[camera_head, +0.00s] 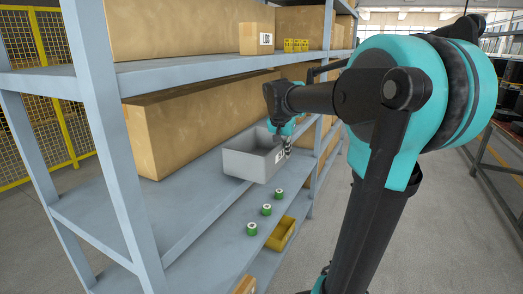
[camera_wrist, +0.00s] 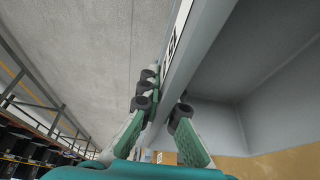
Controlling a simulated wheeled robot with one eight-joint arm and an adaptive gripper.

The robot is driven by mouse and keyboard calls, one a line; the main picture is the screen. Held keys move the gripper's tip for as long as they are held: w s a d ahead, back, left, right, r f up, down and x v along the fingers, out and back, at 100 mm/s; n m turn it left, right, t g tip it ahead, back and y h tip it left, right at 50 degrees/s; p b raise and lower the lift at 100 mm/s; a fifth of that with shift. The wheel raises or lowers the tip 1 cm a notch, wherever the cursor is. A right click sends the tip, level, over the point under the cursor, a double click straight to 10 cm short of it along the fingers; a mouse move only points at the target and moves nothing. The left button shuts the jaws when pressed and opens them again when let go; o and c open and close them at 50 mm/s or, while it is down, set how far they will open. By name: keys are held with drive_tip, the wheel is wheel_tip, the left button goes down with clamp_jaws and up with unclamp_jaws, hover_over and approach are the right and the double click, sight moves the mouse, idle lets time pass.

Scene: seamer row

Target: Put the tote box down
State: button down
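The tote box (camera_head: 245,163) is a grey open-topped bin with a white label on its front. In the head view it is at the middle shelf level, near its front edge; I cannot tell whether its bottom touches the shelf. My gripper (camera_head: 287,147) is at its right side. In the wrist view, the fingers of my gripper (camera_wrist: 165,108) straddle the wall of the tote box (camera_wrist: 205,45), one outside and one inside, and appear closed on it. The visible inside of the box is empty.
A yellow bin (camera_head: 281,233) sits lower. A large cardboard box (camera_head: 185,130) stands behind, and the upper shelf (camera_head: 190,68) is overhead. Shelf posts (camera_head: 112,130) limit the sides.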

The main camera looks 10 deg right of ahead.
sight(252, 156)
drive_tip(key=w+a, duration=0.2)
drive_tip(key=a, duration=0.1)
drive_tip(key=w+a, duration=0.2)
drive_tip(key=shift+a, duration=0.2)
drive_tip(key=shift+w+a+f, duration=0.2)
drive_tip(key=shift+w+a, duration=0.25)
drive_tip(key=shift+a, duration=0.2)
drive_tip(key=shift+w+a+f, duration=0.2)
drive_tip(key=shift+w+a, duration=0.2)
drive_tip(key=shift+a, duration=0.2)
drive_tip(key=shift+f, duration=0.35)
drive_tip(key=shift+f, duration=0.1)
drive_tip(key=c, duration=1.7)
unclamp_jaws()
drive_tip(key=shift+r, duration=0.2)
drive_tip(key=s+a, duration=0.2)
drive_tip(key=s, duration=0.1)
drive_tip(key=s+a, duration=0.2)
drive_tip(key=s, duration=0.2)
drive_tip(key=s+a+r, duration=0.1)
drive_tip(key=s+a, duration=0.1)
drive_tip(key=s, duration=0.1)
drive_tip(key=shift+s+a, duration=0.25)
drive_tip(key=shift+a, duration=0.15)
